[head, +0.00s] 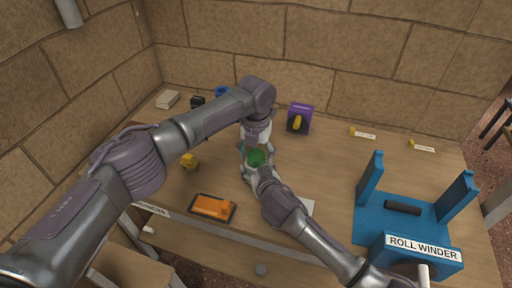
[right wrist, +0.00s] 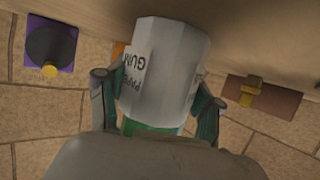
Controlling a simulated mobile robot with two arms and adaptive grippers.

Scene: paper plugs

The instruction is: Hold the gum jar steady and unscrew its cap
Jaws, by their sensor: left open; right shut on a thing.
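The gum jar has a pale, faceted body (right wrist: 165,65) with a paper gum label (right wrist: 137,72), upside down in the right wrist view. A green part (right wrist: 150,128) of it shows at the lower end there. In the head view only this green part (head: 257,156) is clear, between my two grippers; whether it is the cap I cannot tell. My right gripper (right wrist: 155,105) is shut on the jar, one finger on each side. My left gripper (head: 256,146) is open and points down, just above the green part. Whether it touches is hidden.
A blue roll winder (head: 400,215) stands at the right. A dark tray with an orange thing (head: 212,207) lies front left, and a small yellow thing (head: 189,160) behind it. A purple box (head: 299,118) stands at the back. The table right of the jar is mostly clear.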

